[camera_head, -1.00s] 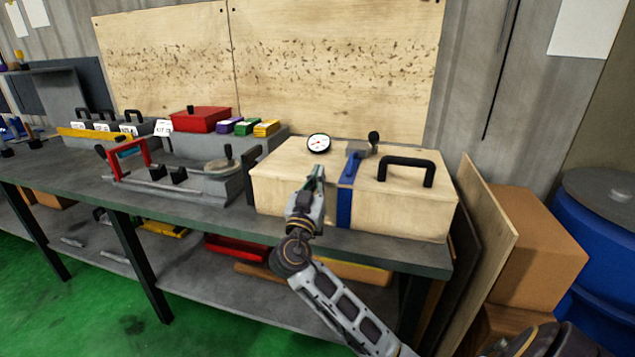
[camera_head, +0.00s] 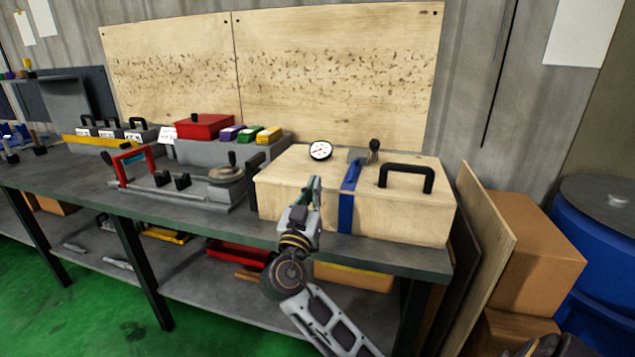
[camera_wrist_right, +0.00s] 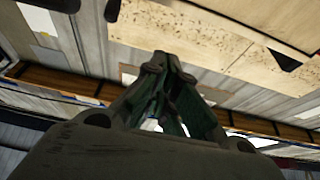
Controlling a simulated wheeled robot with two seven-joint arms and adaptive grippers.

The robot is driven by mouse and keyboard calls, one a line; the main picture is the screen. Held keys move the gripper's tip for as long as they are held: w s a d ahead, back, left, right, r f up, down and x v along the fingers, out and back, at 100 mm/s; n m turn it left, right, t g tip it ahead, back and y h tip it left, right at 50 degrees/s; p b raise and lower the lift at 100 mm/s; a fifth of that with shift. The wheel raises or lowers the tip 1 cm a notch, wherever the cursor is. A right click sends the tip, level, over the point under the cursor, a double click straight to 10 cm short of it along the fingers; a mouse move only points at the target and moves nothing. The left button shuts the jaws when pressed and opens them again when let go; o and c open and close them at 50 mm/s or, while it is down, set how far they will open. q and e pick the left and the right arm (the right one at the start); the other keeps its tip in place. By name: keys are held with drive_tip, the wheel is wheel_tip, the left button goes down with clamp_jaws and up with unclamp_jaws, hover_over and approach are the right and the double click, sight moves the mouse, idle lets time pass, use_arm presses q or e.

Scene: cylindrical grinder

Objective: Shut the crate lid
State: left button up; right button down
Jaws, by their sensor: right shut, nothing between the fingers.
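The pale wooden crate (camera_head: 400,218) stands on the right end of the workbench. Its lid (camera_head: 310,170) lies flat across the top, and I see no clear gap under it. A black handle (camera_head: 407,177) is on the lid's right part. A blue strap (camera_head: 346,205) runs over the top and down the front. My right gripper (camera_head: 315,182) is shut and empty, pointing up in front of the crate's front face, left of the strap. I cannot tell whether it touches the crate. Its closed fingers also show in the right wrist view (camera_wrist_right: 172,100). My left gripper is not in view.
A round dial gauge (camera_head: 320,150) and a grey, black-knobbed part (camera_head: 366,153) sit at the crate's back edge. Left of the crate are a fixture (camera_head: 215,190), a red box (camera_head: 204,126) and small coloured boxes (camera_head: 248,134). A cardboard box (camera_head: 530,245) and blue drum (camera_head: 605,250) stand right.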

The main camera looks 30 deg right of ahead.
drive_tip(key=v, duration=0.4)
drive_tip(key=shift+s+r, duration=0.1)
idle(0.4)
